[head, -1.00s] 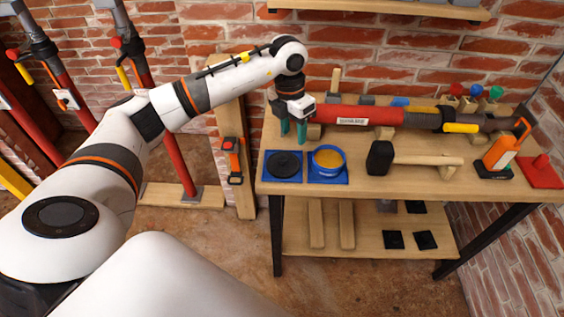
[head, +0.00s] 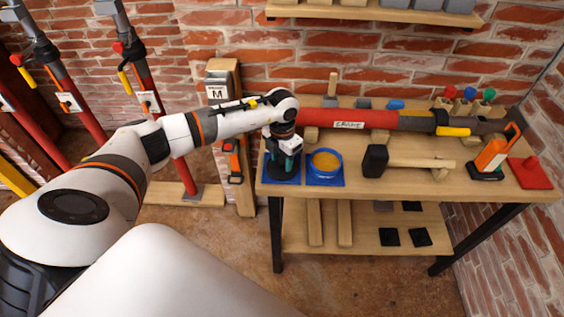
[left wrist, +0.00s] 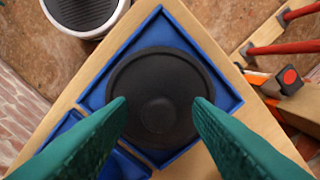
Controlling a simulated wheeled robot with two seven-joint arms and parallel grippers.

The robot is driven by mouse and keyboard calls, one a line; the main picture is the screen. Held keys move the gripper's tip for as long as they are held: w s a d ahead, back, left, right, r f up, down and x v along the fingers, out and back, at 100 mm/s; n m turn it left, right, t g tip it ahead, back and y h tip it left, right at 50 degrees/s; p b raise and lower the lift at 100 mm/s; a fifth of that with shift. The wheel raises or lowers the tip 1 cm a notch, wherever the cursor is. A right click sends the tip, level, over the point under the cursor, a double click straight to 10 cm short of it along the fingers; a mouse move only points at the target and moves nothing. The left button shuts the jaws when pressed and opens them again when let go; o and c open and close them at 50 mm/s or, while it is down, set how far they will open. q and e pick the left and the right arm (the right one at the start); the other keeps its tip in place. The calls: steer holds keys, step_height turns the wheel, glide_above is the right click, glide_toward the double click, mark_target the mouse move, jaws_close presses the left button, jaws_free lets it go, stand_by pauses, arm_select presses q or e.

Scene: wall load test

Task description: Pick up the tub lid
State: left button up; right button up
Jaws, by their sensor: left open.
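The tub lid (left wrist: 158,75) is a round black disc with a raised knob in the middle. It lies flat in a square blue tray (left wrist: 225,90) at the left end of the workbench. My left gripper (left wrist: 160,104) is open, its two green fingers on either side of the lid's knob in the left wrist view. Whether the fingertips touch the lid I cannot tell. In the head view the left gripper (head: 285,158) hides most of the lid. The blue tub (head: 325,178) with yellow contents stands just to the right. My right gripper is out of view.
On the wooden bench (head: 400,190) lie a black-headed mallet (head: 375,160), a long red prop (head: 350,119) along the back, an orange tool (head: 491,153) and a red block (head: 530,173). A wooden post (head: 244,185) stands left of the bench. The front edge is clear.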

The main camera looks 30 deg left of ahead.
arm_select(q)
steer(key=shift+f, duration=0.3)
steer(key=c, duration=1)
jaws_close()
steer(key=shift+r, duration=0.15)
